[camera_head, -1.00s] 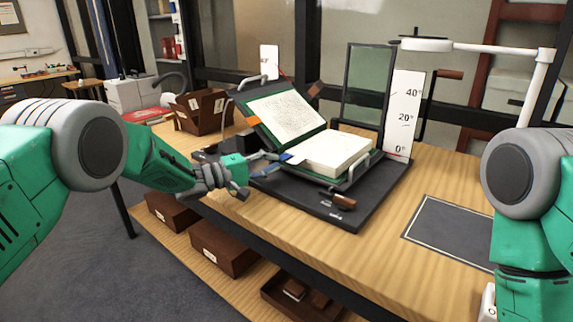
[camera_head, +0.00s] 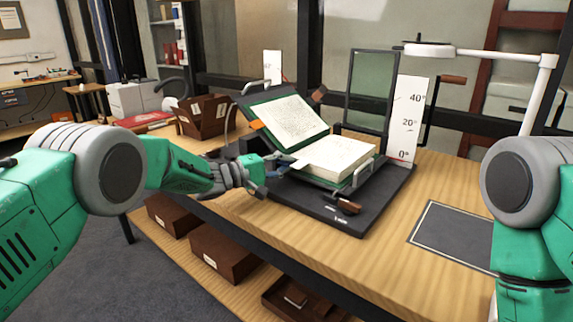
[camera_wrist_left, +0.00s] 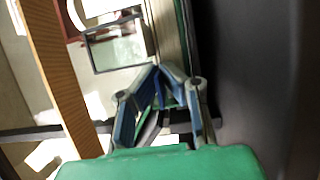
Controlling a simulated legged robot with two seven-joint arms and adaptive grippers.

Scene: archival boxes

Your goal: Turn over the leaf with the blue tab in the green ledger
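The green ledger (camera_head: 263,112) lies open on a dark cradle (camera_head: 318,206). Its left board, with a written page (camera_head: 288,118) and an orange tab, leans back. The page block (camera_head: 338,155) lies on the right. My left gripper (camera_head: 281,162) reaches the left edge of the page block, beside the spine. In the left wrist view its fingers (camera_wrist_left: 159,69) come together at the tips beside the book edge. I cannot make out the blue tab apart from the bluish fingers, nor whether they pinch it. My right gripper is out of view.
A white angle scale (camera_head: 407,118) and a dark-framed pane (camera_head: 371,87) stand behind the cradle. A lamp arm (camera_head: 540,90) rises at the right. A brown box (camera_head: 207,115) stands at the back left. The wooden table front (camera_head: 330,250) is clear.

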